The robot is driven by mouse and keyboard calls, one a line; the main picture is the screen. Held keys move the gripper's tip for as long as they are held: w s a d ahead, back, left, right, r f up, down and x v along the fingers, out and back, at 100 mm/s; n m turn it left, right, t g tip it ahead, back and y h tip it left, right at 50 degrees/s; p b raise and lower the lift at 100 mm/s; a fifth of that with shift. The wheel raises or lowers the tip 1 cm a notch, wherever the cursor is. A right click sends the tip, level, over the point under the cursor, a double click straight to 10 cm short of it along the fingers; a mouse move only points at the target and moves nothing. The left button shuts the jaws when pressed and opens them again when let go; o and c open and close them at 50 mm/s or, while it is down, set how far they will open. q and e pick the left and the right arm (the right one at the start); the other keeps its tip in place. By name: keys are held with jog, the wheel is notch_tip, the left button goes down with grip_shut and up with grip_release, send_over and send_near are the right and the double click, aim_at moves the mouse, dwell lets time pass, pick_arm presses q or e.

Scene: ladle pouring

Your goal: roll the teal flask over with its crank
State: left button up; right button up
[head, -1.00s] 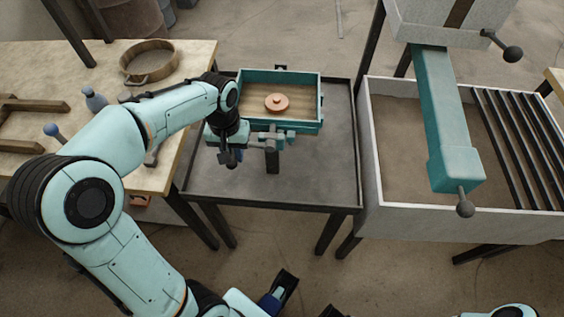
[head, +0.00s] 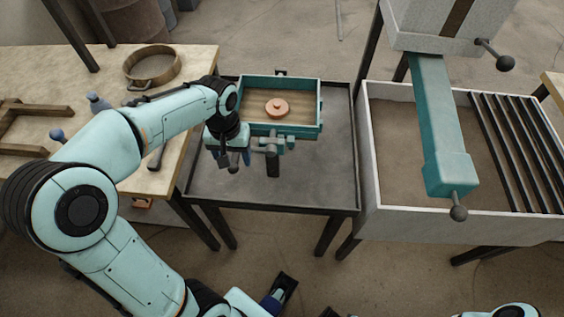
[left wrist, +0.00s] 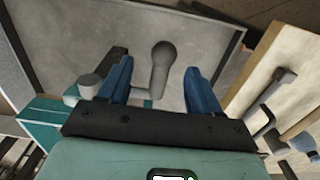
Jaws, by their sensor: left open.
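My left gripper (head: 236,162) is open just left of the handle in the head view. In the left wrist view a grey rounded handle (left wrist: 161,68) shows between the two blue fingers of my left gripper (left wrist: 160,84), with gaps on both sides. A teal flask edge (left wrist: 45,112) shows at the left there. My right gripper is not clearly visible.
The grey tray table (head: 315,190) is clear in front of the flask. A wooden bench (head: 60,75) with a round sieve (head: 152,68) and small tools stands at left. A sand bin (head: 385,190) with a teal beam (head: 443,120) above it stands at right.

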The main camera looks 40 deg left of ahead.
pick_arm(q)
jog(key=shift+s+d+r+p, duration=0.15)
jog(key=shift+s+r+p, duration=0.1)
jog(key=shift+r+p, duration=0.4)
jog(key=shift+s+d+r+p, duration=0.15)
jog(key=shift+s+r+p, duration=0.15)
jog(key=shift+r, duration=0.5)
jog(key=shift+s+d+r+p, duration=0.2)
jog(key=shift+r+p, duration=0.3)
jog(key=shift+r, duration=0.25)
jog(key=shift+s+f, duration=0.1)
